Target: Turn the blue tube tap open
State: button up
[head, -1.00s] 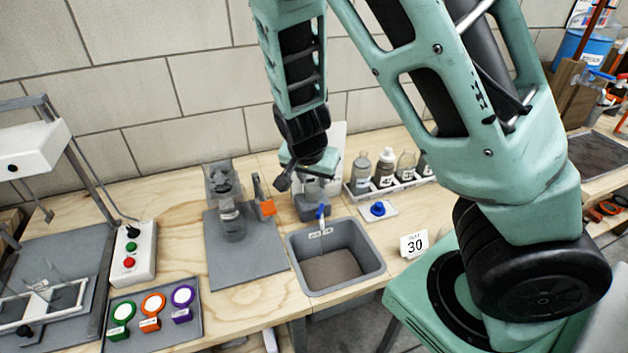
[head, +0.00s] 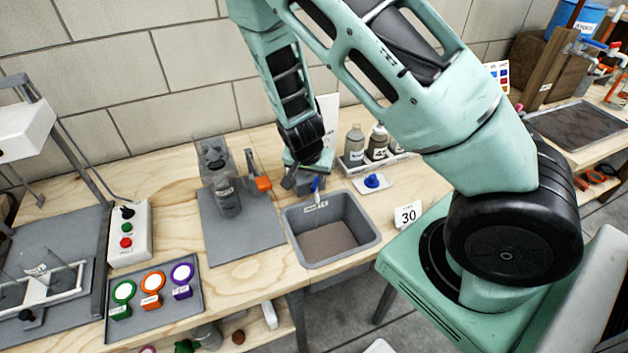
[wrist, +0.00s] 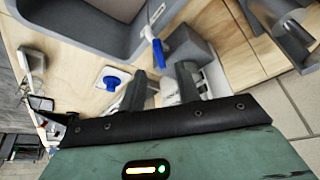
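A blue lever-like piece (head: 315,184) stands above the sink at its back edge, with a pale spout below it. In the wrist view the blue piece (wrist: 158,53) is upright just beyond my fingertips. A separate blue knob (head: 372,181) sits on a white plate right of the sink; it also shows in the wrist view (wrist: 112,79). I cannot tell from the pictures which one is the tube tap. My gripper (wrist: 162,76) is open, its fingers apart, close to the blue piece and apparently not gripping it. In the head view my wrist partly hides the grey block behind the sink.
The grey sink (head: 374,240) lies in front of my gripper. A grey mat (head: 255,238) with a bottle and an orange handle (head: 263,184) is at left. A rack of bottles (head: 362,166) stands behind the knob. A number 30 card (head: 408,215) stands right of the sink.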

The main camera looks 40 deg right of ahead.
aim_at(314, 183)
jog(key=shift+x, duration=2.5)
grip_shut()
